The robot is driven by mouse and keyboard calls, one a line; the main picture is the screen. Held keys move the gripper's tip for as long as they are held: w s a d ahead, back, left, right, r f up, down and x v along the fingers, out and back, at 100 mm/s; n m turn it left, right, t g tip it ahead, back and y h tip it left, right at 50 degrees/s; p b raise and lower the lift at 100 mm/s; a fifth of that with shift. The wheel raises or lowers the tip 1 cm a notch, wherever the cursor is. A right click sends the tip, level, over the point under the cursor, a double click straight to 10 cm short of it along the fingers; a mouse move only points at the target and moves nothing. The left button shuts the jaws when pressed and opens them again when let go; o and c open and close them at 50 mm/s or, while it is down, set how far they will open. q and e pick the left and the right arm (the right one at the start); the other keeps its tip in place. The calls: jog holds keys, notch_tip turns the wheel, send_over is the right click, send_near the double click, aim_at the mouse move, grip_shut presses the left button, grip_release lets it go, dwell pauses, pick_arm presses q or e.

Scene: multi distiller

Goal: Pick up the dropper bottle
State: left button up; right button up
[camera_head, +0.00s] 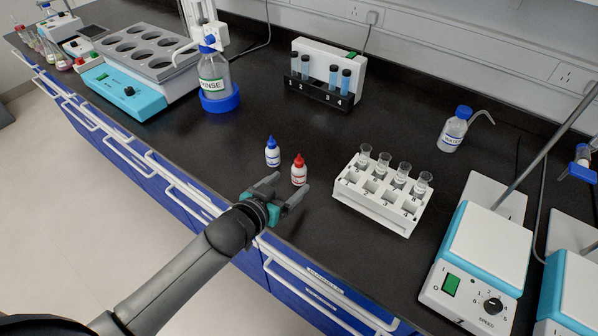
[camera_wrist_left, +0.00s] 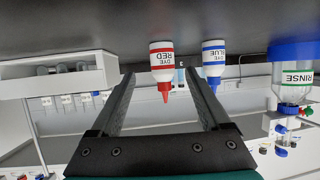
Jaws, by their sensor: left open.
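Two small white dropper bottles stand upright on the black bench near its front edge. The red-capped dye bottle (camera_head: 299,170) is just beyond my left gripper's fingertips, and the blue-capped dye bottle (camera_head: 272,152) is behind it to the left. My left gripper (camera_head: 291,183) is open and empty, low at the bench edge, pointing towards the bottles. The left wrist view is upside down; the red dye bottle (camera_wrist_left: 162,62) shows between the fingers, ahead of them, and the blue dye bottle (camera_wrist_left: 214,58) lies by the right-hand finger. My right gripper is not in view.
A white rack (camera_head: 383,198) with several glass tubes stands right of the bottles. A rinse bottle (camera_head: 214,80) in a blue holder is behind left, near a heating block (camera_head: 140,55). A stirrer (camera_head: 478,262) stands at right. Bench between the bottles and the back tube holder (camera_head: 325,75) is clear.

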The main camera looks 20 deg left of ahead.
aim_at(295, 176)
pick_arm(q)
jog(key=shift+b+x, duration=0.65)
jog(key=shift+x, duration=1.9)
jog(key=shift+a+r, duration=0.15)
jog(key=shift+a, duration=0.05)
jog(key=c, duration=1.1)
